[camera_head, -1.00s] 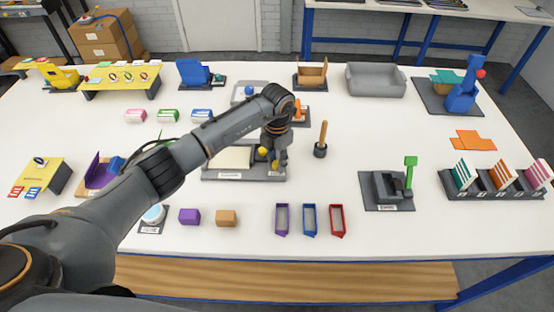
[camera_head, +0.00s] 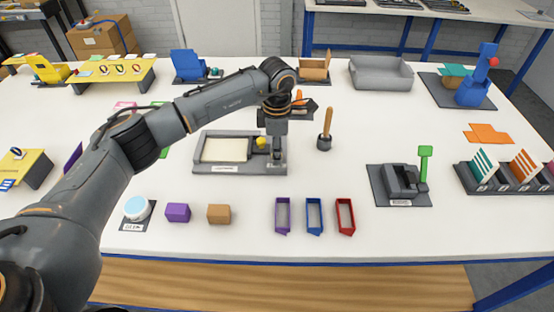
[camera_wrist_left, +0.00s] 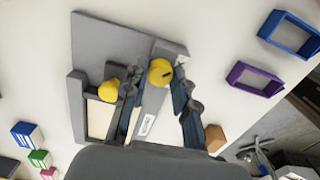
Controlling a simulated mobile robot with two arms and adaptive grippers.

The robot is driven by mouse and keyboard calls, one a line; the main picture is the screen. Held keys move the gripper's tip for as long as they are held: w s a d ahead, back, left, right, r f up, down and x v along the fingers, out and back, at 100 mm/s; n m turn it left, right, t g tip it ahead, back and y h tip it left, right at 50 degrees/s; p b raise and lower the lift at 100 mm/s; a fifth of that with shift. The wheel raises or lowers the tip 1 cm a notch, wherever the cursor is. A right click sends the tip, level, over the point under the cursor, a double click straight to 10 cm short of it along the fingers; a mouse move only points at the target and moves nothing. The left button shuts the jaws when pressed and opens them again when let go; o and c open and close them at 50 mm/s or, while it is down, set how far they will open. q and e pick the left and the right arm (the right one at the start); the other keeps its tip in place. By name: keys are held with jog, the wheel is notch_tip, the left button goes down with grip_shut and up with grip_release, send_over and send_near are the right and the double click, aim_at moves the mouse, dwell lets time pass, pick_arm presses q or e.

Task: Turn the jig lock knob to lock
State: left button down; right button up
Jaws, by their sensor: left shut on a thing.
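The jig (camera_head: 240,167) is a grey base with a cream panel (camera_head: 224,150), near the middle of the table. It also shows in the left wrist view (camera_wrist_left: 92,38). My left gripper (camera_head: 276,158) points down at its right end. In the left wrist view, a round yellow knob (camera_wrist_left: 160,72) with a dark mark sits between the fingers of the left gripper (camera_wrist_left: 157,88), which is shut on it. A second yellow knob (camera_wrist_left: 111,91) is outside the fingers; a yellow part also shows left of the gripper (camera_head: 262,142) in the head view. My right gripper is out of view.
A dark holder with a wooden handle (camera_head: 326,130) stands just right of the jig. Purple (camera_head: 283,214), blue (camera_head: 314,215) and red (camera_head: 345,215) open frames lie in front. The table between jig and the black fixture (camera_head: 401,182) is mostly clear.

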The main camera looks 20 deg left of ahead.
pick_arm(q)
jog(key=m+b, duration=0.4)
jog(key=shift+f+m, duration=0.2)
jog(key=shift+m, duration=0.2)
jog(key=m+b, duration=0.2)
jog(key=m, duration=0.1)
jog(key=shift+r, duration=0.1)
jog(key=shift+m+b, duration=0.6)
jog(key=shift+m, duration=0.1)
jog(key=shift+r, duration=0.1)
jog(key=c, duration=1.1)
grip_release()
jog(key=shift+o, duration=0.2)
